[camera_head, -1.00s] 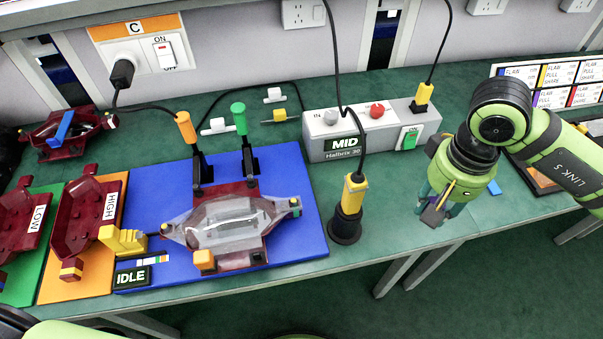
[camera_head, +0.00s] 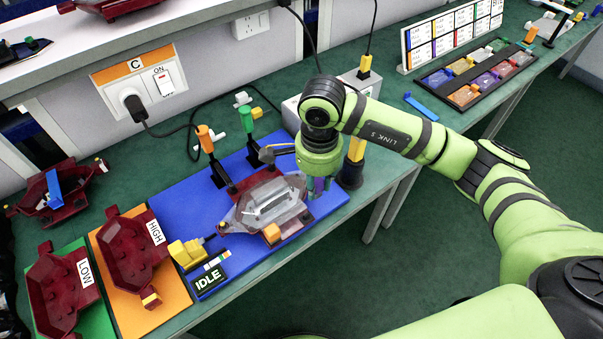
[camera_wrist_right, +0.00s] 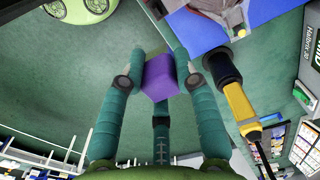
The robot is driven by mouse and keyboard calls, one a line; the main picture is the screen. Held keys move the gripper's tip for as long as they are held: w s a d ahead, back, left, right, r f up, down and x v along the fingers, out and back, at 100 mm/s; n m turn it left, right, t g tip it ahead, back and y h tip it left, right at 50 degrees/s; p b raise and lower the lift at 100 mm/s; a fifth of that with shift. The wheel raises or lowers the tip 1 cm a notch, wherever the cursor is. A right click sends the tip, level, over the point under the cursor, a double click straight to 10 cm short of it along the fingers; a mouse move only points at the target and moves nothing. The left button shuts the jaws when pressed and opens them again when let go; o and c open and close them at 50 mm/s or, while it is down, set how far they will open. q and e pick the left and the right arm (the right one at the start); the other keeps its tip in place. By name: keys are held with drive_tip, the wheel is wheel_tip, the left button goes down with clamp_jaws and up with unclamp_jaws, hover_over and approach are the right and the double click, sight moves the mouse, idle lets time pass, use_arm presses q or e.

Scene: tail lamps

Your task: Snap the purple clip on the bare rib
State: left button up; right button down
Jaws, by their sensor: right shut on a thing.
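My right gripper (camera_head: 318,188) is shut on a purple clip (camera_wrist_right: 160,76); in the right wrist view the block-shaped clip sits between the fingertips (camera_wrist_right: 158,68). In the head view the gripper points down at the right end of a lamp with a clear lens (camera_head: 272,203). The lamp lies in a dark red cradle on the blue board (camera_head: 215,208). In the head view the clip (camera_head: 319,184) is mostly covered by the fingers. I cannot make out the bare rib, or whether the clip touches the lamp. My left gripper is not in view.
A yellow-handled tool in a black holder (camera_head: 351,172) stands close behind the right gripper. Orange-tipped (camera_head: 205,138) and green-tipped (camera_head: 246,119) levers rise behind the lamp. Red housings marked LOW (camera_head: 60,290) and HIGH (camera_head: 135,247) lie left. A compartment tray (camera_head: 478,76) is far right.

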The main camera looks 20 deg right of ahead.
drive_tip(key=m+p, duration=0.1)
drive_tip(key=m, duration=0.2)
drive_tip(key=m+p, duration=0.2)
drive_tip(key=m, duration=0.1)
drive_tip(key=m+p, duration=0.2)
drive_tip(key=m, duration=0.1)
drive_tip(key=shift+w+a+r, duration=0.15)
drive_tip(key=shift+w+a, duration=0.25)
use_arm(q)
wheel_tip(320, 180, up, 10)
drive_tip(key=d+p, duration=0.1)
drive_tip(key=p, duration=0.2)
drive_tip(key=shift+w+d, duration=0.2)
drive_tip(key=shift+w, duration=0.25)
use_arm(e)
drive_tip(key=m, duration=0.3)
drive_tip(key=f+m, duration=0.1)
drive_tip(key=m, duration=0.1)
drive_tip(key=a+m, duration=0.1)
drive_tip(key=m, duration=0.2)
drive_tip(key=shift+s+f+m, duration=0.3)
drive_tip(key=shift+s+f, duration=0.05)
use_arm(q)
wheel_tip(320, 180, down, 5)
drive_tip(key=b, duration=0.4)
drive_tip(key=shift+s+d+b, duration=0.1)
drive_tip(key=shift+b, duration=0.2)
use_arm(e)
wheel_tip(320, 180, down, 6)
drive_tip(key=shift+r, duration=0.15)
